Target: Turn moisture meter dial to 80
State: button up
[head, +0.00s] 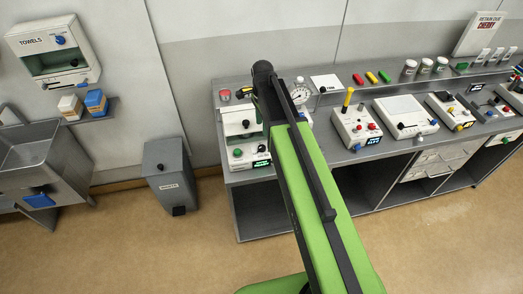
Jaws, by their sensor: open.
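No label that I can read marks the moisture meter, so I cannot tell which bench device it is. A pale device with a yellow-handled part and red knobs (356,126) stands at the bench's middle, with a small lit display. A white device with dark, red and green knobs (240,128) stands at the left end, partly behind my green arm. A round gauge (300,95) shows just right of the arm. Dial markings are too small to read. My arm reaches up across the bench's left part; my gripper is not visible.
The grey bench (345,178) runs along the wall, with several other devices (405,115) to the right. A grey waste bin (169,175) stands left of it. A sink (40,150) and a towel dispenser (55,50) are at far left. The tan floor in front is clear.

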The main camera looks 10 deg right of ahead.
aim_at(262, 147)
notch_tip(262, 147, down, 13)
jog(key=b, duration=1.1)
jog(key=shift+r, duration=0.2)
jog(key=shift+r, duration=0.1)
grip_shut()
